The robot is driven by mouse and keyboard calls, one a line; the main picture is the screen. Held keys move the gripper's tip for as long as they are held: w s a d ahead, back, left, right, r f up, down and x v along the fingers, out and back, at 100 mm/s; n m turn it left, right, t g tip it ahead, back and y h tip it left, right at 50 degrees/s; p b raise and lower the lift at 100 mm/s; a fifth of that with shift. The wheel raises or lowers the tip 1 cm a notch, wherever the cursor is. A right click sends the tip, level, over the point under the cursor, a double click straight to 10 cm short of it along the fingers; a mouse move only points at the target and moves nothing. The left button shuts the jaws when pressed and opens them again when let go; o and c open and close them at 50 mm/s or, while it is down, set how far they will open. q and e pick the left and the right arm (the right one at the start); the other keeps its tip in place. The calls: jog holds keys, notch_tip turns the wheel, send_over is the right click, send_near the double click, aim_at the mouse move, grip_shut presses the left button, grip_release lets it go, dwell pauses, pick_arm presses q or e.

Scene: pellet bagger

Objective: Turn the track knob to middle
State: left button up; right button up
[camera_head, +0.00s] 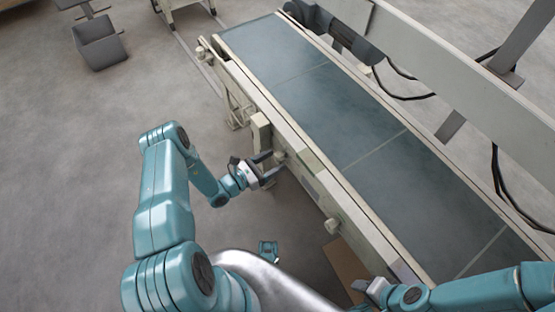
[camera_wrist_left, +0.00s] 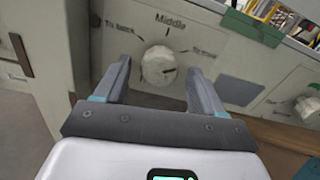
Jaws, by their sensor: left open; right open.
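The track knob (camera_wrist_left: 159,65) is a round, off-white knob on the pale side panel of the conveyor. In the left wrist view the word "Middle" is printed above it, with smaller, hard-to-read labels to its upper left and right. I cannot tell clearly which mark it points at. In the head view the knob (camera_head: 281,156) is small, just beyond my left gripper (camera_head: 271,165). The left gripper is open, its fingers on either side of the knob in the wrist view; contact is not visible. My right gripper (camera_head: 366,289) is open and empty at the bottom, by the conveyor's near side.
A second knob (camera_head: 333,225) sits further along the same panel. The conveyor belt (camera_head: 330,100) runs diagonally behind the panel. A pale post (camera_head: 261,132) stands just left of the track knob. A grey bin (camera_head: 101,47) is at upper left; the floor at left is clear.

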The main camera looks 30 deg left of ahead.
pick_arm(q)
jog(key=shift+x, duration=1.15)
jog(key=shift+c, duration=0.3)
jog(key=c, duration=1)
jog(key=shift+n, duration=0.4)
jog(key=n+b, duration=0.1)
jog(key=n, duration=0.3)
jog(key=shift+n+b, duration=0.35)
jog(key=shift+n, duration=0.05)
jog(key=n+b, duration=0.1)
jog(key=n, duration=0.4)
jog(key=shift+n, duration=0.3)
